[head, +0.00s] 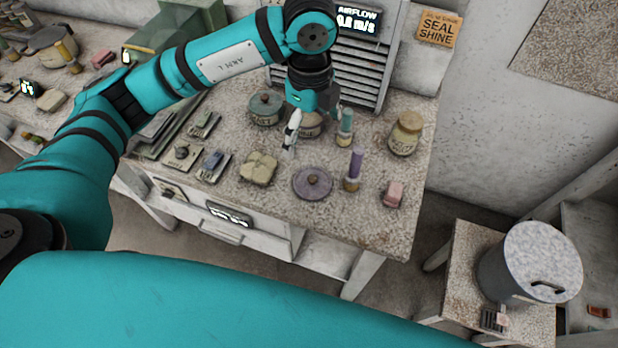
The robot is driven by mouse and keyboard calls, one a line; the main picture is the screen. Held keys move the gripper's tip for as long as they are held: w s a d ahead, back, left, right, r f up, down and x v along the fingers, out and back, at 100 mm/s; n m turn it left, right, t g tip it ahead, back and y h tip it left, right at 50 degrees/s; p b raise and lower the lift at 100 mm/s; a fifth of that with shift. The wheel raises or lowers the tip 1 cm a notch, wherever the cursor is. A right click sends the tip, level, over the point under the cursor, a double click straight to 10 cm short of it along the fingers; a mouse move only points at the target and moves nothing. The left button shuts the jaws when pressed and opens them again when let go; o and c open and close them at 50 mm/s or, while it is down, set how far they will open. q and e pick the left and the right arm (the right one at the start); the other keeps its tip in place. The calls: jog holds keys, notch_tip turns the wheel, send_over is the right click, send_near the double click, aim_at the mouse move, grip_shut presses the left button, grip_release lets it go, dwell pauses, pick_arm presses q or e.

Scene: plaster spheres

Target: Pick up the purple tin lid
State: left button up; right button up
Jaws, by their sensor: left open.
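The purple tin lid (312,182) is a flat round disc with a small brown knob at its middle. It lies on the speckled worktop (240,205) near the front edge. My left gripper (312,125) hangs from the teal arm above the worktop, behind the lid and apart from it. It is open, with one pale finger pointing down at the left and a darker one at the right. A cream jar (309,128) shows behind the fingers, partly hidden by them. My right gripper is not in view.
A purple-topped tube (355,168) stands just right of the lid, and a pink block (393,193) lies further right. A cream folded cloth or pad (258,168) lies to the left. A green-topped tube (345,128), a lidded jar (405,134) and a teal pot (265,107) stand behind.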

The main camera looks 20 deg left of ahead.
pick_arm(q)
jog(key=p, duration=0.3)
send_over(311, 177)
notch_tip(311, 177, down, 12)
jog(key=shift+s, duration=0.1)
notch_tip(311, 177, down, 5)
jog(key=shift+r+p, duration=0.1)
jog(key=shift+p, duration=1)
jog(key=shift+f, duration=0.3)
jog(key=c, duration=0.7)
